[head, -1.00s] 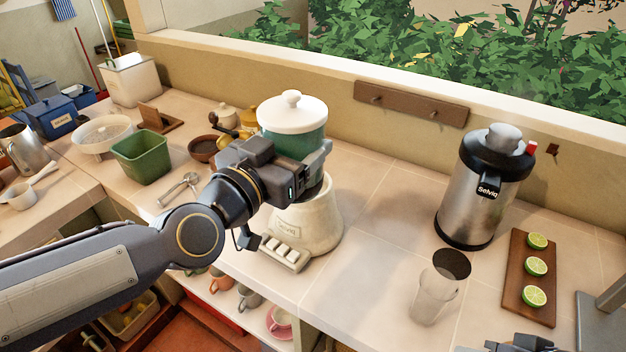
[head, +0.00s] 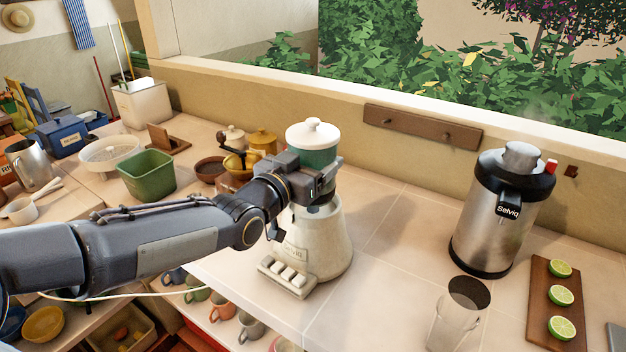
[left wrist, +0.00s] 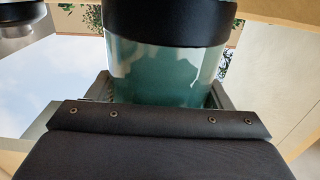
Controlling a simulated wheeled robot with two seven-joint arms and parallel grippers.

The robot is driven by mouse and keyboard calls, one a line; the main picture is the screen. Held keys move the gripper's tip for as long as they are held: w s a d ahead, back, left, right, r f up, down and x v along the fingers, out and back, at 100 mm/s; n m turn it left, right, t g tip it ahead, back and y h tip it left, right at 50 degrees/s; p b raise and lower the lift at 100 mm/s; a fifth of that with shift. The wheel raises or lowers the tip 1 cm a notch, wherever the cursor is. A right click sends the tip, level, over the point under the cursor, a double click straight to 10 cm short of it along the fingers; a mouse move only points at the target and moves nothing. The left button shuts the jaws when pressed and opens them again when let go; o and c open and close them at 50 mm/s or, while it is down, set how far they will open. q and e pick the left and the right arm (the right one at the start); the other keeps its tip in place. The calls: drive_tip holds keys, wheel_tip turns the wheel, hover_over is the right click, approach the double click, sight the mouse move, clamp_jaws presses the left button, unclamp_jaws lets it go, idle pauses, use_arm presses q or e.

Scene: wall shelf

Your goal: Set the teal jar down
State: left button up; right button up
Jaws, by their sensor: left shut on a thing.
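The teal jar (head: 318,158) has a white knobbed lid and looks upright above the cream blender base (head: 322,240) on the counter. My left gripper (head: 318,182) is shut on the jar from the left side. The gripper hides much of the jar's lower part, so I cannot tell whether it touches the base. In the left wrist view, the teal jar (left wrist: 160,75) fills the space between the fingers, with a black collar (left wrist: 168,22) on it. My right gripper is not in view.
A steel Selviq dispenser (head: 500,215), a clear glass (head: 455,320) and a board with lime halves (head: 548,312) stand to the right. A green bin (head: 147,177), brown bowl (head: 210,170) and coffee grinder (head: 236,162) stand left. Counter between base and dispenser (head: 395,235) is clear.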

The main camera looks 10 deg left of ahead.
use_arm(q)
drive_tip(key=shift+w+f, duration=0.4)
drive_tip(key=f, duration=0.3)
drive_tip(key=shift+w+f, duration=0.15)
drive_tip(key=shift+w, duration=0.25)
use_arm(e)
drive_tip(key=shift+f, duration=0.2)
use_arm(q)
drive_tip(key=shift+a+f, duration=0.1)
drive_tip(key=shift+f+b, duration=0.25)
drive_tip(key=shift+b, duration=0.25)
drive_tip(key=o, duration=1.3)
drive_tip(key=shift+c, duration=0.2)
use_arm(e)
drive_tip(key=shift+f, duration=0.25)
